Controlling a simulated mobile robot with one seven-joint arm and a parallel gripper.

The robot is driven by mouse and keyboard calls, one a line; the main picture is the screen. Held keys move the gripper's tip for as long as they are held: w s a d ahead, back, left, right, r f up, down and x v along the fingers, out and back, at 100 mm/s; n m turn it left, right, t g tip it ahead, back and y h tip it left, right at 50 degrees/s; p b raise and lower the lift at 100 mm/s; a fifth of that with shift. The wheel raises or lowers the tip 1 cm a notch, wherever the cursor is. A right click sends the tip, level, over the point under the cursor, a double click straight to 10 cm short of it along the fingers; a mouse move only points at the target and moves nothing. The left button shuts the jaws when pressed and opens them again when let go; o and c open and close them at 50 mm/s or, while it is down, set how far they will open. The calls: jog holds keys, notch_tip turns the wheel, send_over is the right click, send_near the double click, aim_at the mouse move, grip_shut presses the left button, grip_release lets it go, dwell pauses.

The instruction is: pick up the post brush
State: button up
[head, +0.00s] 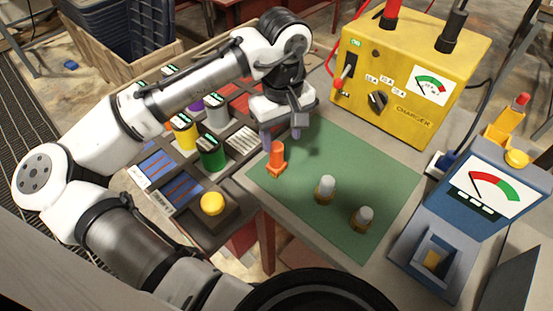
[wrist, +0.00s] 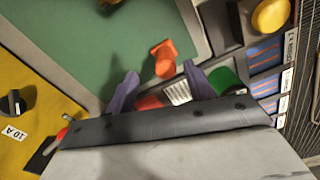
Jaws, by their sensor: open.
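A small orange piece (head: 277,158), with a narrow round top and a wider base, stands on the green mat (head: 330,155) near its left edge. It may be the post brush; I see no bristles, so I cannot be sure. Two grey-topped pieces with brass-coloured lower parts, a nearer one (head: 363,217) and another (head: 325,188), also stand on the mat. My gripper (head: 281,137) is open and empty, fingers pointing down, just behind and above the orange piece. In the wrist view the orange piece (wrist: 164,58) shows just beyond the fingertips (wrist: 161,76), apart from them.
A yellow charger (head: 412,75) stands behind the mat, and a blue meter (head: 487,190) stands to the right. Left of the mat, a compartment tray holds a green can (head: 212,155), a yellow can (head: 184,132) and a yellow knob (head: 212,203).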

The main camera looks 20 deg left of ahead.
aim_at(276, 145)
jog(key=shift+f, duration=0.9)
jog(key=f, duration=0.2)
jog(key=a+f+p, duration=0.1)
jog(key=f, duration=0.1)
jog(key=shift+a+f, duration=0.1)
jog(key=shift+f, duration=0.65)
jog(key=c, duration=1)
jog(key=shift+w+r, duration=0.1)
jog(key=shift+c, duration=0.2)
